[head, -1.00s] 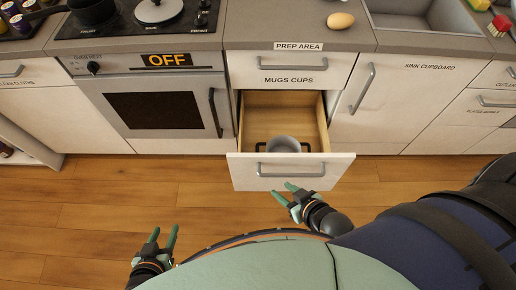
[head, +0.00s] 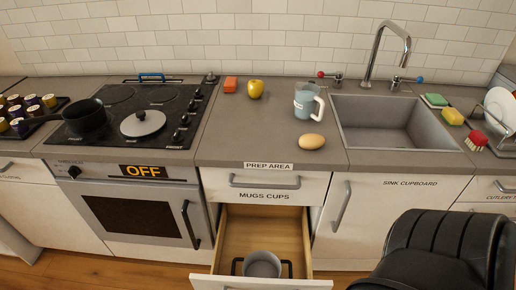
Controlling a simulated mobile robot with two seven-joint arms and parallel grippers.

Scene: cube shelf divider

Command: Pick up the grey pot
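The grey pot (head: 263,264) sits in the open drawer (head: 284,228) below the MUGS CUPS label, near the drawer's front panel. It is round, with a dark handle on each side, and its lower part is hidden by the front panel. Neither of my grippers shows in the head view now.
A black pan (head: 85,117) and a grey lid (head: 143,123) are on the hob (head: 128,150). The sink (head: 395,122) is at right.

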